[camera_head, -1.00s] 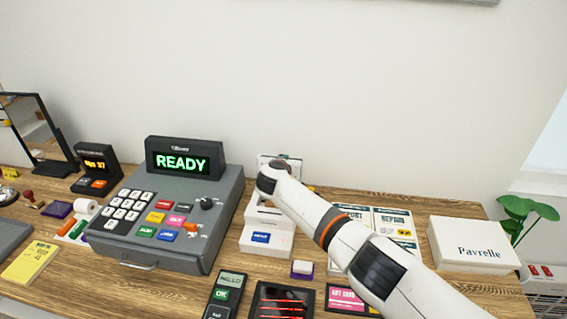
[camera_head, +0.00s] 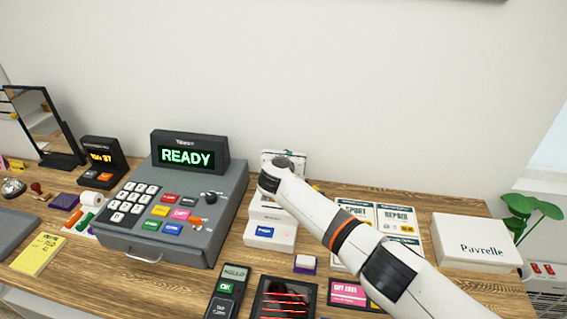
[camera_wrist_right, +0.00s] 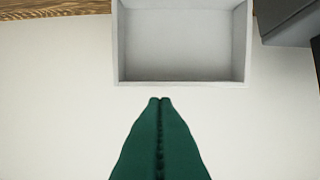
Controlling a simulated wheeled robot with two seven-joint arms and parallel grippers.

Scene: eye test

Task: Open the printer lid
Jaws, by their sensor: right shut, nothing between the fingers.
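The white printer (camera_head: 284,235) stands on the wooden counter just right of the cash register, with a blue label on its front. A pale panel (camera_head: 298,160), seemingly its lid, stands raised at the back, partly hidden by my right arm. My right gripper (camera_wrist_right: 160,100) shows in the right wrist view as two green fingers pressed together, holding nothing. Its tips are just short of the rim of an open, empty white compartment (camera_wrist_right: 180,45), seemingly the printer's. I cannot tell whether they touch the pale surface around them. In the head view the fingers are hidden behind my wrist. My left gripper is out of view.
The grey cash register (camera_head: 232,200) stands close on the printer's left. A card terminal (camera_head: 228,290), a dark tray (camera_head: 262,312) and a small purple-based block (camera_head: 306,263) lie in front. Leaflets (camera_head: 398,218) and a white box (camera_head: 475,245) are at the right.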

